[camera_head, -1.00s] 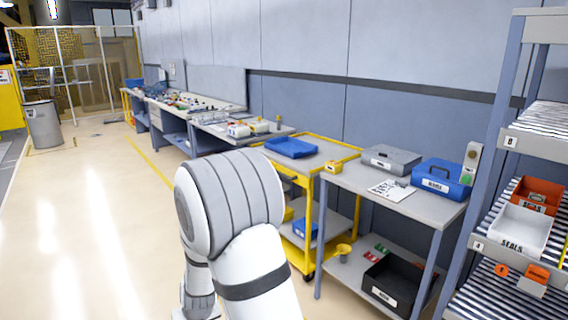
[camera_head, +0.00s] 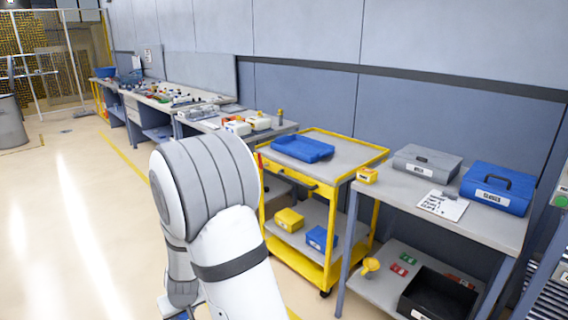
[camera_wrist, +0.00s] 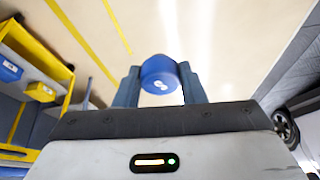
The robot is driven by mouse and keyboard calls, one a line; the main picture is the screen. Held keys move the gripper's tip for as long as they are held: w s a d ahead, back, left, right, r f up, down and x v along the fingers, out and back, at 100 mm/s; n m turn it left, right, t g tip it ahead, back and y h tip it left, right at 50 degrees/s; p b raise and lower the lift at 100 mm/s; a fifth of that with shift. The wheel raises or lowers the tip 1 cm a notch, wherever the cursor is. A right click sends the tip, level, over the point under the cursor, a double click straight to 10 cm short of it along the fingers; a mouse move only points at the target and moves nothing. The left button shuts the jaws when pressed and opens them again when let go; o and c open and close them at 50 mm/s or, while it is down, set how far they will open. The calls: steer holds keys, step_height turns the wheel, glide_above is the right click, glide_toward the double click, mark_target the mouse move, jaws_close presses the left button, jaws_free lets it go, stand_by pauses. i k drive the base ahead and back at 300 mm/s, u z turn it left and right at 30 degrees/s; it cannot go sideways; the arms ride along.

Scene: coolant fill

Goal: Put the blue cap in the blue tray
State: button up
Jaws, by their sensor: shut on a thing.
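The blue cap (camera_wrist: 160,74) is held between the two fingers of my gripper (camera_wrist: 160,88) in the wrist view. It is round, with a white mark on its face. The gripper is shut on it, above open floor. In the head view my arm hides most of the gripper. The blue tray (camera_head: 302,148) lies on the top shelf of the yellow cart (camera_head: 350,165), to the right of my arm and apart from it. The inside of the tray looks empty.
The cart's lower shelf holds a yellow bin (camera_head: 289,220) and a blue bin (camera_head: 321,238). To its right a grey table (camera_head: 460,220) bears a grey case (camera_head: 427,160) and a blue case (camera_head: 497,188). Workbenches (camera_head: 150,105) line the wall.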

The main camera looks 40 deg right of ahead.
mark_target(293, 147)
steer(key=i, duration=1.9)
steer(key=z, duration=0.2)
